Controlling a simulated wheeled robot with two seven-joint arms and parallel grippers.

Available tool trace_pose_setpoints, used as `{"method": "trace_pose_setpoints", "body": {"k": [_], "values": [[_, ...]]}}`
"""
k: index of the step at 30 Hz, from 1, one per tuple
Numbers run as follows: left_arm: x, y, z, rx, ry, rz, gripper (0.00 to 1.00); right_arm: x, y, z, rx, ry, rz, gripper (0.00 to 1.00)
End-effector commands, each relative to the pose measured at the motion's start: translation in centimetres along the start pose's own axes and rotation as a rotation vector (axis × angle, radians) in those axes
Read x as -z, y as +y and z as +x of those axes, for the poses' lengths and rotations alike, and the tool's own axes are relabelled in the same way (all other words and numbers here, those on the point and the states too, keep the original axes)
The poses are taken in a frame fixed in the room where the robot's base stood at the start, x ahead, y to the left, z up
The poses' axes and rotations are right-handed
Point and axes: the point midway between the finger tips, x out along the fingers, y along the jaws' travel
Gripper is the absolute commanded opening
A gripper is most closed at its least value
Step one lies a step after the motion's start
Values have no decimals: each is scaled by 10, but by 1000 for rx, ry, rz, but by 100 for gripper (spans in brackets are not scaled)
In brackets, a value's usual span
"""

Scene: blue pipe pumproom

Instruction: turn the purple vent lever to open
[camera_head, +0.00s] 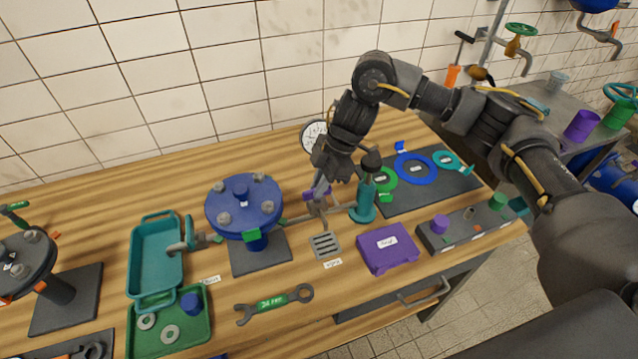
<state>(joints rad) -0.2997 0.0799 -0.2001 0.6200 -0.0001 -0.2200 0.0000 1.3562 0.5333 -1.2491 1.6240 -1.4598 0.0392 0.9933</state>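A small purple piece (313,195), which looks like the vent lever, shows on the pipe to the right of the blue round flange (243,205). My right gripper (319,206) reaches down over it from the upper right, and its fingers cover part of it. The fingers are at or very near the purple piece; I cannot tell whether they touch it or how far apart they are. The lever's angle is mostly hidden. A teal upright fitting (364,203) stands just right of the fingers. My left gripper is not in view.
A drain grate (324,245) and a purple box (387,248) lie in front of the gripper. A wrench (275,302) lies near the front edge. Teal (157,262) and green (170,335) trays stand left. A dark mat (425,190) with coloured rings is at right.

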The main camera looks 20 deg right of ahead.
Motion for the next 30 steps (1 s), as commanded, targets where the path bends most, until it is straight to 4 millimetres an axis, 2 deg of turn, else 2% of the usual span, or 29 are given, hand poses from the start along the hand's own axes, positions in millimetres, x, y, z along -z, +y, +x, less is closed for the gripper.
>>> {"method": "trace_pose_setpoints", "body": {"k": [2,14,20,30], "values": [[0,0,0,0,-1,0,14,0,0,0,0,0,0,0],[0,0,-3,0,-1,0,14,0,1,-1,15,0,-36,0],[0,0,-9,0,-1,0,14,1,1,-2,60,-1,-141,0],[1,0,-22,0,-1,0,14,2,3,-2,178,-2,-427,0]]}}
